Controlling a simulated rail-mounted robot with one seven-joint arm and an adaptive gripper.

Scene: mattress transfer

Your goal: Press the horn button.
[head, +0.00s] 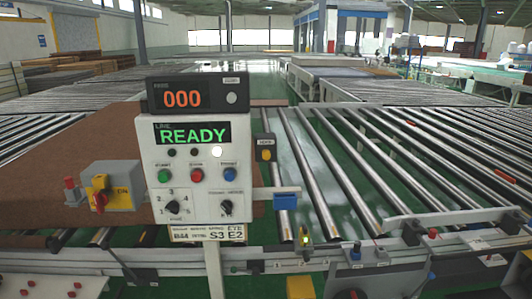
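A small dark box (265,148) is fixed to the right side of the control panel (185,140). It has a yellow button (266,155) on its front and a small label above it that looks like HORN, though the print is tiny. The panel shows a green READY display (191,134). Below are a green button (164,175), a red button (197,175), a blue button (229,174) and two black selector knobs. Nothing touches the yellow button in this view. My gripper is not in view.
A counter box (195,95) reading 000 sits on top of the panel. A grey box with a red-and-yellow ON switch (100,195) stands to the left. A blue-fronted part (286,199) juts out below the yellow button. Roller conveyors (350,160) spread behind and right.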

